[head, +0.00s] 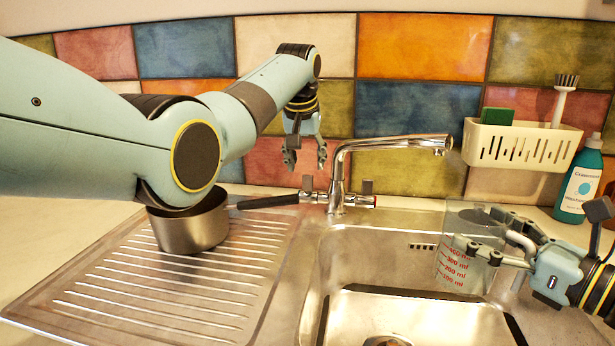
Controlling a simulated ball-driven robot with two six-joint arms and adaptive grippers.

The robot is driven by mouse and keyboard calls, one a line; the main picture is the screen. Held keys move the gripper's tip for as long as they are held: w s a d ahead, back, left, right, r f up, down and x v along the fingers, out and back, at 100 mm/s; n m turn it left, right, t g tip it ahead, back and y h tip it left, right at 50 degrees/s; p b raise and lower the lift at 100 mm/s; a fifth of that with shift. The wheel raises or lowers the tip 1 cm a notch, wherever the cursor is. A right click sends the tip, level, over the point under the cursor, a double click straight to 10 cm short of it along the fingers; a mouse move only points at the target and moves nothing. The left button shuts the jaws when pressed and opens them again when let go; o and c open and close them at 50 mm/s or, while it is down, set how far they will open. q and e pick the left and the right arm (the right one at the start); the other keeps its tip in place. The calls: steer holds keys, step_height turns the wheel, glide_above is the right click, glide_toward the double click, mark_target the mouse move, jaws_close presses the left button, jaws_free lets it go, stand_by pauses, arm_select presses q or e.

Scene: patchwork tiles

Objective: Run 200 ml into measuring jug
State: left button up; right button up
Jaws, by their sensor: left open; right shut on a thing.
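The clear measuring jug (462,262) has red ml markings and is upright over the right side of the sink basin. My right gripper (500,248) is shut on the jug at its handle side. The chrome tap (341,160) stands behind the sink; its spout end is above and a little left of the jug. No water stream shows. The tap's handles (308,190) sit at its base. My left gripper (304,154) is open and empty, pointing down above the left handle, apart from it. The water level in the jug cannot be made out.
A metal saucepan (190,228) stands on the ribbed drainer (150,290), partly behind my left arm. A white caddy (520,146) with a green sponge and brush hangs on the tiles. A teal bottle (578,182) stands at right. The sink basin (415,318) is open below the jug.

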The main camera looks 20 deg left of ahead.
mark_target(308, 179)
arm_select(q)
steer(key=shift+x, duration=2.75)
steer(key=shift+c, duration=0.3)
jaws_close()
steer(key=shift+s, duration=0.1)
steer(key=shift+s+t, duration=0.1)
steer(key=shift+t, duration=0.3)
steer(key=shift+s+t, duration=0.2)
steer(key=shift+t, duration=0.1)
